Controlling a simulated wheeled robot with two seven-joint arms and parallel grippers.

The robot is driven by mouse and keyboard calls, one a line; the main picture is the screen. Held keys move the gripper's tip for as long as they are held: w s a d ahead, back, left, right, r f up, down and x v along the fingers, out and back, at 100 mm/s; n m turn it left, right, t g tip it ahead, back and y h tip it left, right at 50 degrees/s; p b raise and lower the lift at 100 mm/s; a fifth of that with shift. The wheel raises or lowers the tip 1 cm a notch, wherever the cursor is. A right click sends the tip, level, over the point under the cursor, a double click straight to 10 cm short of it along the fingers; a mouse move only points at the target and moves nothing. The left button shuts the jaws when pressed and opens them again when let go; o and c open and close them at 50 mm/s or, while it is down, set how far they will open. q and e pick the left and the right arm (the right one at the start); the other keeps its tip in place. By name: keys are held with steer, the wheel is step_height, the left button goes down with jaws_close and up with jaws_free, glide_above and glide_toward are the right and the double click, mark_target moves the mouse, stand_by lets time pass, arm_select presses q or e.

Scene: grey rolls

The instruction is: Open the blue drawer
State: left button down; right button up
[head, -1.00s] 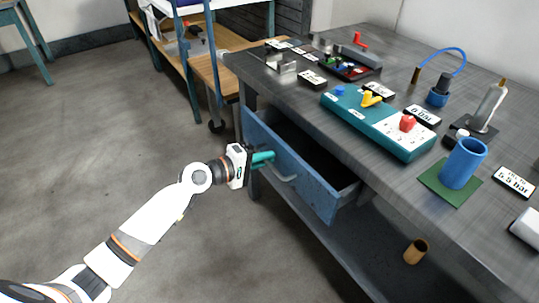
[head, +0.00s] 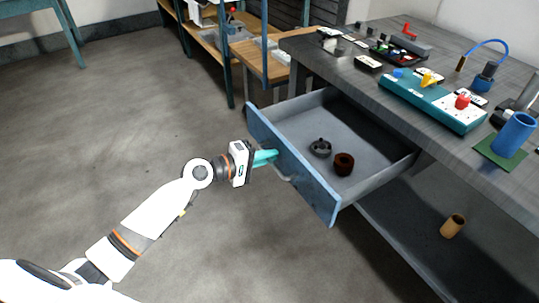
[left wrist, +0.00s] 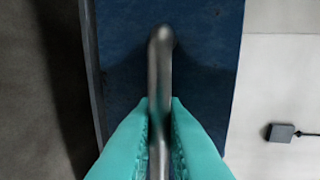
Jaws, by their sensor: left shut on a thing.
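The blue drawer (head: 298,172) under the grey workbench stands well out from the bench, and its inside shows in the head view. A grey round part (head: 320,148) and a dark brown ring-shaped part (head: 344,163) lie in it. My left gripper (head: 270,157) is at the drawer's front, shut on the metal handle (head: 284,178). In the left wrist view the teal fingers (left wrist: 159,135) close on both sides of the handle bar (left wrist: 160,60), with the blue drawer front (left wrist: 205,65) behind. My right gripper is not in view.
The workbench top (head: 350,82) carries a teal box (head: 432,101) with knobs and a blue cup (head: 513,134) on a green mat. A tan cylinder (head: 452,226) lies on the lower shelf. A wooden bench (head: 262,62) stands behind. The floor at left is clear.

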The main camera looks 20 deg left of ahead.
arm_select(q)
steer(key=shift+s+a, duration=0.1)
stand_by(0.3)
steer(key=c, duration=1.8)
jaws_free()
steer(key=shift+c, duration=0.2)
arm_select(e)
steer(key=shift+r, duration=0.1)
arm_select(q)
steer(key=v, duration=1.2)
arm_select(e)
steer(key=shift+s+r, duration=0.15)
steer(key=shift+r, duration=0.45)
arm_select(q)
steer(key=shift+f, duration=0.1)
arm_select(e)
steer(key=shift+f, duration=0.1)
